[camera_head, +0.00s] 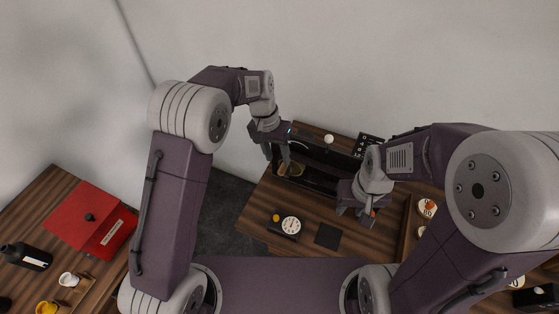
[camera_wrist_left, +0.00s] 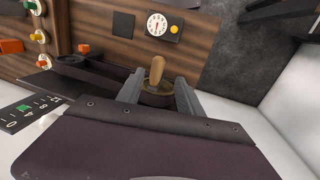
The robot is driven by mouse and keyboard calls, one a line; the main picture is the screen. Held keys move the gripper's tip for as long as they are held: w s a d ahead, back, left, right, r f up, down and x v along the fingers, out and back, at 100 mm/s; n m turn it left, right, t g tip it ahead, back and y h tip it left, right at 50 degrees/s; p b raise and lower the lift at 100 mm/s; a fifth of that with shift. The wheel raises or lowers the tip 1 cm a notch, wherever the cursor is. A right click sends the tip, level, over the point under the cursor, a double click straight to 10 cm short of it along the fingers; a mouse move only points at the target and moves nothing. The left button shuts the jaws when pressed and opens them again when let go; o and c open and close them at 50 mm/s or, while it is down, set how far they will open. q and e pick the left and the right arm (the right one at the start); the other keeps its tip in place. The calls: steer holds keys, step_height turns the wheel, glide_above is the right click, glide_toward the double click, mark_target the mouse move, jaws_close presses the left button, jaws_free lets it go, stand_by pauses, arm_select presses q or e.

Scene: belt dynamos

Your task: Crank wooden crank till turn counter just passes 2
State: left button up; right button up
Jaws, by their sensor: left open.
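The wooden crank handle (camera_wrist_left: 157,68) stands up over a round brass-coloured part in the left wrist view; it also shows in the head view (camera_head: 283,169). My left gripper (camera_wrist_left: 160,90) is open, one finger on each side of the handle, with gaps visible; in the head view the gripper (camera_head: 279,155) is over the dark machine's left end. A black scale panel (camera_wrist_left: 30,113) with numbers and a green marker, seemingly near 4, lies at left; I cannot tell whether it is the turn counter. My right gripper (camera_head: 356,209) is above the table; its jaws are unclear.
A white dial (camera_head: 291,225) with a yellow button and a dark square plate (camera_head: 327,235) lie on the wooden table. The dark machine (camera_head: 325,160) runs along its back.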

mark_target(282, 167)
arm_select(q)
steer(key=f, duration=0.1)
steer(key=d+f+p, duration=0.1)
steer(key=f, duration=0.1)
steer(key=shift+s+d+f, duration=0.15)
steer(key=shift+s+f, duration=0.1)
steer(key=shift+f, duration=0.1)
steer(key=shift+s+d+f, duration=0.1)
steer(key=shift+d+f, duration=0.15)
steer(key=shift+a, duration=0.25)
steer(key=shift+c, duration=0.9)
steer(key=shift+a, duration=0.1)
jaws_close()
